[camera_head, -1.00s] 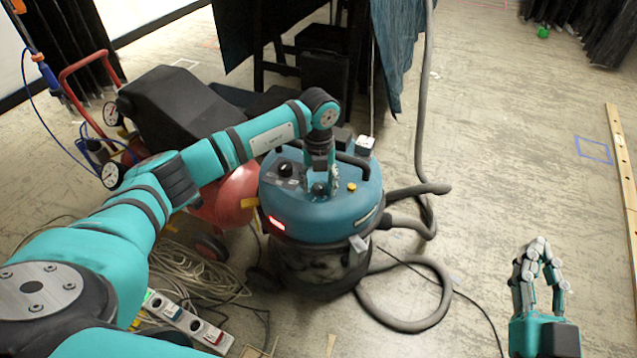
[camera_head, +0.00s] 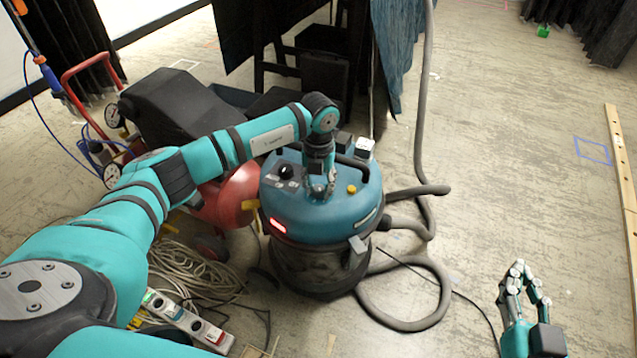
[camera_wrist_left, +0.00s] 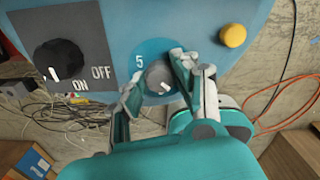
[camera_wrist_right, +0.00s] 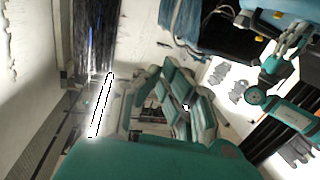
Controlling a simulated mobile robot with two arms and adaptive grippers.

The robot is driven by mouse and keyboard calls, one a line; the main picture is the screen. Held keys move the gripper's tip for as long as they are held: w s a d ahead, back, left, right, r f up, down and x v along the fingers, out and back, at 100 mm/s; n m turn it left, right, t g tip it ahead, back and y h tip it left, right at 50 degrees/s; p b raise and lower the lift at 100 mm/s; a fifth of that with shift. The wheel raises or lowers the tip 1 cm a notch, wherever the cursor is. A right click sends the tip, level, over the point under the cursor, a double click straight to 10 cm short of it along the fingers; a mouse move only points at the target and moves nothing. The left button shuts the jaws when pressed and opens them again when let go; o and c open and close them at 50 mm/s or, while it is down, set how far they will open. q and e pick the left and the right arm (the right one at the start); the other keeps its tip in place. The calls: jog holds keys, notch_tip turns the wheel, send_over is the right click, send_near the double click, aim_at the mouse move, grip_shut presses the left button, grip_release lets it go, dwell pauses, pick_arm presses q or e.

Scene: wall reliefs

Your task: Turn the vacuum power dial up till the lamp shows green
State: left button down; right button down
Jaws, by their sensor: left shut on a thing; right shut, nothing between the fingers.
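The vacuum (camera_head: 320,218) is a blue-topped canister in the middle of the head view. The power dial (camera_wrist_left: 158,78) is a small dark knob with a white pointer on a round blue plate, beside a printed 5. My left gripper (camera_head: 319,193) reaches down from above and is shut on the dial; its fingers (camera_wrist_left: 152,80) sit on both sides of the knob in the left wrist view, partly hiding the scale. My right gripper (camera_head: 517,268) is shut and empty, well off to the right above the floor.
A black ON/OFF switch (camera_wrist_left: 60,60) and a yellow button (camera_wrist_left: 232,35) flank the dial. A grey hose (camera_head: 440,290) curls on the floor to the right. A power strip (camera_head: 185,318), coiled cable and a red compressor (camera_head: 232,197) lie left. The right floor is largely clear.

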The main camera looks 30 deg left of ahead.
aim_at(319, 188)
pick_arm(q)
jog(key=m+p, duration=0.1)
jog(key=m, duration=0.2)
jog(key=shift+r+m, duration=0.1)
jog(key=shift+m, duration=1.5)
jog(key=shift+m+p, duration=0.3)
jog(key=shift+m, duration=0.9)
pick_arm(e)
jog(key=s+d+f+g+h, duration=0.1)
jog(key=s+d+f+g, duration=0.1)
jog(key=f, duration=0.5)
jog(key=shift+s+f+g+h, duration=0.15)
jog(key=shift+s+g+h, duration=0.25)
jog(key=shift+g, duration=1)
jog(key=shift+s+f, duration=0.1)
jog(key=shift+s, duration=0.1)
pick_arm(q)
jog(key=c, duration=1)
grip_release()
notch_tip(319, 188, up, 12)
jog(key=shift+f, duration=0.1)
jog(key=shift+d, duration=0.1)
